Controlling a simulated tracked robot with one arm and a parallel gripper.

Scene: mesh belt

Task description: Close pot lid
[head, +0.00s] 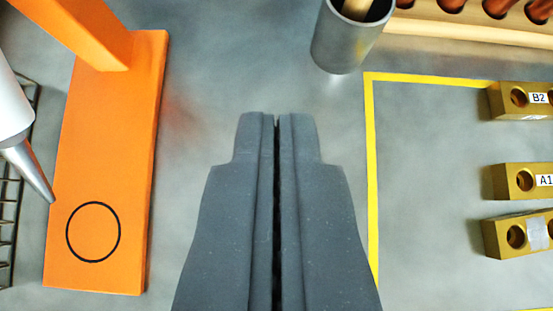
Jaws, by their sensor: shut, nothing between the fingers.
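My gripper (277,116) is in the middle of the head view, its two dark grey fingers shut together with nothing between them. It points toward the back over bare grey surface. No pot and no pot lid that I can make out are in view. A grey cylindrical cup (338,45) stands ahead and right of the fingertips, apart from them, with a light stick-like thing inside.
An orange stand (125,180) with a black circle is at left, beside a white and grey pointed tool (32,168) and a wire rack (10,215). Yellow tape (371,170) borders brass blocks (520,181) at right. A wooden rack (470,30) is at upper right.

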